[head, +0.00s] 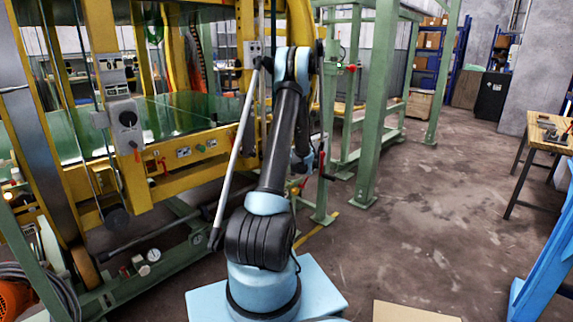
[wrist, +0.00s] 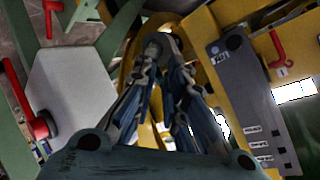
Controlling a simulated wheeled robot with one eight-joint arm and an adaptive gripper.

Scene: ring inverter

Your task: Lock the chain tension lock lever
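Several red levers show; I cannot tell from any label which is the chain tension lock lever. In the wrist view, a large red lever (wrist: 24,104) sits on the face of a pale box at the left. Another red lever (wrist: 279,52) is on the yellow frame at the upper right, beside a grey labelled panel. A third red handle (wrist: 51,14) is at the top left. My gripper (wrist: 162,46) points between them; its fingertips come together, with nothing visibly held, and it appears apart from all three. In the head view my gripper is mostly hidden behind my arm.
The yellow machine frame (head: 190,148) fills the left, with green posts (head: 380,100) beyond my arm. A grey box with a dial (head: 127,122) stands on the frame. Open floor (head: 430,210) lies to the right, before a wooden table (head: 548,130) and a blue frame (head: 545,255).

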